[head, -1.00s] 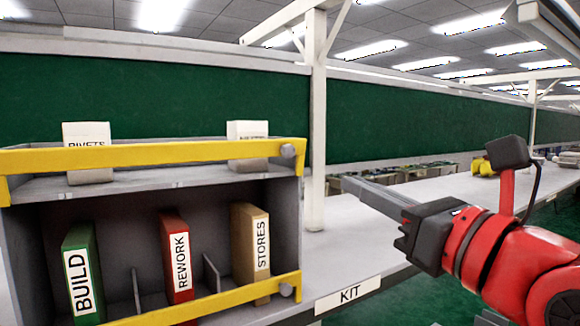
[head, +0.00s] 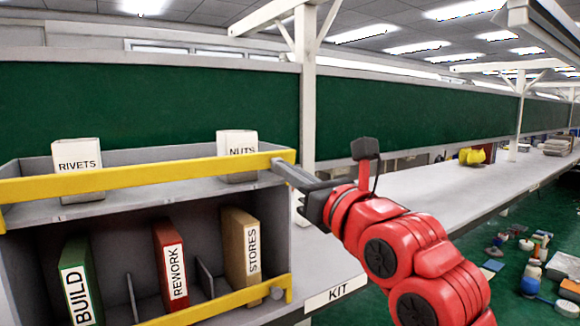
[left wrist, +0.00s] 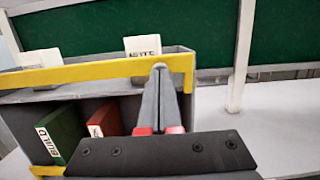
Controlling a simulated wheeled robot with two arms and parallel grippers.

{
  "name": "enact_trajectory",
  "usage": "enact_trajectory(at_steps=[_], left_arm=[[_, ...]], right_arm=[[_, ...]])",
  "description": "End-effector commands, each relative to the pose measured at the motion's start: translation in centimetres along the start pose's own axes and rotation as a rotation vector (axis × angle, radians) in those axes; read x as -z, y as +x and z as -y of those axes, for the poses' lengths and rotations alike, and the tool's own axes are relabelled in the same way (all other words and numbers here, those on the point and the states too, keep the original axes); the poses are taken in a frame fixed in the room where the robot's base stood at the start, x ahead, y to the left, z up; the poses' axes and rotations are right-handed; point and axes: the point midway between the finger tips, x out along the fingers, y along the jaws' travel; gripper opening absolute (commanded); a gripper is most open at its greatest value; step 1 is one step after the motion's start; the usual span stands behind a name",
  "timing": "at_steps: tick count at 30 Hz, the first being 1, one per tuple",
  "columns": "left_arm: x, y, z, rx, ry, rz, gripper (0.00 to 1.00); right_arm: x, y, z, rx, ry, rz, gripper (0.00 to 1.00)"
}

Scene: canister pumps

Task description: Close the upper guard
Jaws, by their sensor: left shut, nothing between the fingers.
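The upper guard (head: 140,176) is a yellow bar across the front of the upper shelf, in front of two white boxes. It also shows in the left wrist view (left wrist: 90,74). My left gripper (head: 284,168) is shut and empty, with its fingertips at the guard's right end, overlapping it in the picture. In the left wrist view the shut fingers (left wrist: 160,72) point at the bar near its right end. I cannot tell whether they touch it. The round knob at that end is hidden by the fingers in the head view. My right gripper is not in view.
Boxes marked RIVETS (head: 78,168) and NUTS (head: 238,155) stand on the upper shelf. A lower yellow bar (head: 220,304) crosses the binders (head: 170,263) below. A white post (head: 308,100) rises behind the rack's right end. The bench (head: 420,195) to the right is largely clear.

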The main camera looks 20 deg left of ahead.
Motion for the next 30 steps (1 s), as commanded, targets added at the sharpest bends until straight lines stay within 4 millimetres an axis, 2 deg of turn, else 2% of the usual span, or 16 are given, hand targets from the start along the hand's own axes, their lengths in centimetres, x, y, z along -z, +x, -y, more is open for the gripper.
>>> enact_trajectory(at_steps=[8, 13, 17, 21, 30], left_arm=[[0.1, 0.1, 0.0, -0.001, 0.000, -0.005, 0.00], [0.3, 1.0, 0.1, -0.001, -0.002, -0.060, 0.00], [-0.3, 1.4, 0.0, -0.002, 0.001, -0.096, 0.00], [-1.0, 1.9, -0.2, -0.004, 0.000, -0.104, 0.00], [-1.1, 2.1, -0.2, -0.004, -0.001, -0.104, 0.00]], right_arm=[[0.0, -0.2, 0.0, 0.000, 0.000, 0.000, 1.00], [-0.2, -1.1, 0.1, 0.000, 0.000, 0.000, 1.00], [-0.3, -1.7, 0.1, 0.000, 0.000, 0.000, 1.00], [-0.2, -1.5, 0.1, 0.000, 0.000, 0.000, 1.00], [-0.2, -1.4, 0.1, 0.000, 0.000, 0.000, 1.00]])
